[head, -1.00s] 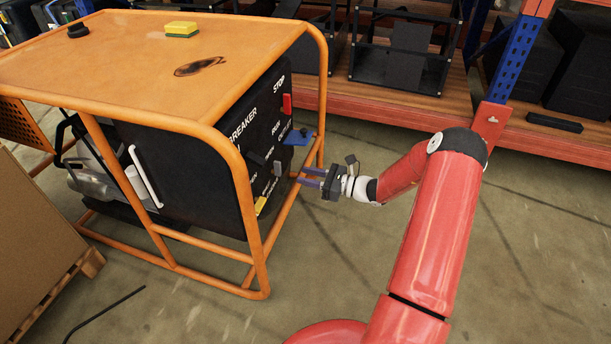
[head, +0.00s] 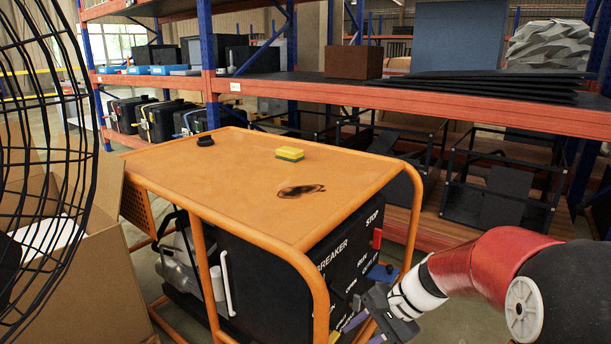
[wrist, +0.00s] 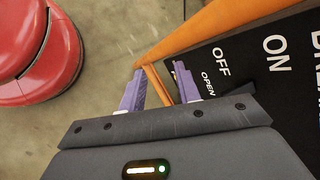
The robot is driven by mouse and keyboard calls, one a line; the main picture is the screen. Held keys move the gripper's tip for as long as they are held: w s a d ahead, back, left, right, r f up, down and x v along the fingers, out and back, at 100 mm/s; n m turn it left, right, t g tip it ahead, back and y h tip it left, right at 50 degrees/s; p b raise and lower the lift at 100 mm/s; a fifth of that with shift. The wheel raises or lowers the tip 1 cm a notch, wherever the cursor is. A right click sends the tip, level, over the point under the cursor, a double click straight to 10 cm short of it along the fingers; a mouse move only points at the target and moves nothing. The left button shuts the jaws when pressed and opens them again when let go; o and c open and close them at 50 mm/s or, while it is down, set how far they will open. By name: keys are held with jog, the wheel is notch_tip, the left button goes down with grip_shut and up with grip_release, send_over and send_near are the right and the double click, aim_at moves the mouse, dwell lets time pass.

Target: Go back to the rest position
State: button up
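My gripper (head: 362,332) is at the lower right of the head view, close to the right front post of the orange-framed generator (head: 235,185). In the wrist view my gripper (wrist: 160,92) shows two purple fingers spread apart with nothing between them. The generator's black control panel (head: 340,265) carries white words such as BREAKER and STOP and a red switch. The panel also shows in the wrist view (wrist: 255,65), right of the fingers. An orange frame bar (wrist: 205,30) runs just beyond the fingers. I cannot tell whether it is touched.
A yellow-green sponge (head: 289,154) and a black ring-shaped item (head: 205,141) lie on the generator top beside a dark stain. A black wire cage (head: 40,130) and cardboard box (head: 105,265) stand at left. Loaded shelves (head: 300,88) stand behind. Bare floor shows in the wrist view (wrist: 110,35).

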jog(key=s+d+r+n+t+h, duration=0.2)
jog(key=s+r+n+h, duration=0.1)
jog(key=s, duration=0.5)
jog(key=s+d+r+n+t+h, duration=0.2)
jog(key=s+r+n+h, duration=0.2)
jog(key=s, duration=0.5)
notch_tip(320, 180, up, 2)
jog(key=n, duration=0.2)
jog(key=shift+s+r+n+t+h, duration=0.2)
jog(key=shift+n+t+h, duration=0.1)
jog(key=shift+t, duration=0.1)
jog(key=shift+d, duration=0.1)
